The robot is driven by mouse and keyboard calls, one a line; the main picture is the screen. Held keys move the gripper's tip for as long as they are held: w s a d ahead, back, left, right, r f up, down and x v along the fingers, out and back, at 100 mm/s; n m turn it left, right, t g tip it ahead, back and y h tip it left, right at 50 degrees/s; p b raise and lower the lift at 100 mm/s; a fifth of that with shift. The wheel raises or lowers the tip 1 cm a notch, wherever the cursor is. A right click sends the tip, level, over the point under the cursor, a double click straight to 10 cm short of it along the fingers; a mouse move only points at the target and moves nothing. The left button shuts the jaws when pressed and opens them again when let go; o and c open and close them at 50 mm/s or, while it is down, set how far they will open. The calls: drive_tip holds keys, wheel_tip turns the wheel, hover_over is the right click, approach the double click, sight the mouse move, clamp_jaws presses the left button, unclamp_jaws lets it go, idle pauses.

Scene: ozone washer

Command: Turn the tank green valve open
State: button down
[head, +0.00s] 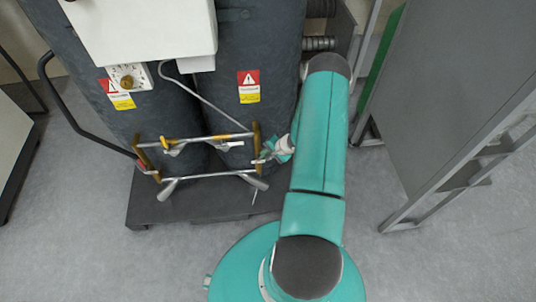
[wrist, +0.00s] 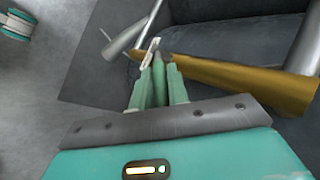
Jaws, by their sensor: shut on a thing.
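My gripper (head: 274,150) is at the right end of the pipe frame in front of the dark tanks (head: 245,60). In the wrist view its two pale green fingers (wrist: 158,82) are closed around a narrow darker green piece with a grey tip, which looks like the green valve handle (wrist: 160,74). A silver lever-like part (wrist: 150,52) stands beside the fingertips. The brass-coloured pipe (wrist: 225,76) runs close to their right. In the head view the valve is small and partly covered by my gripper, so its turn angle cannot be told.
Silver pipes (head: 205,176) cross the frame, with a yellow handle (head: 172,150) at left. A black base (head: 200,205) lies below. A grey panel (head: 450,70) on a metal frame stands at right. Grey floor (head: 470,260) is clear at front right.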

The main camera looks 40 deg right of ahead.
idle(0.4)
drive_tip(key=c, duration=1.4)
unclamp_jaws()
drive_tip(key=shift+o, duration=0.2)
drive_tip(key=shift+w, duration=0.1)
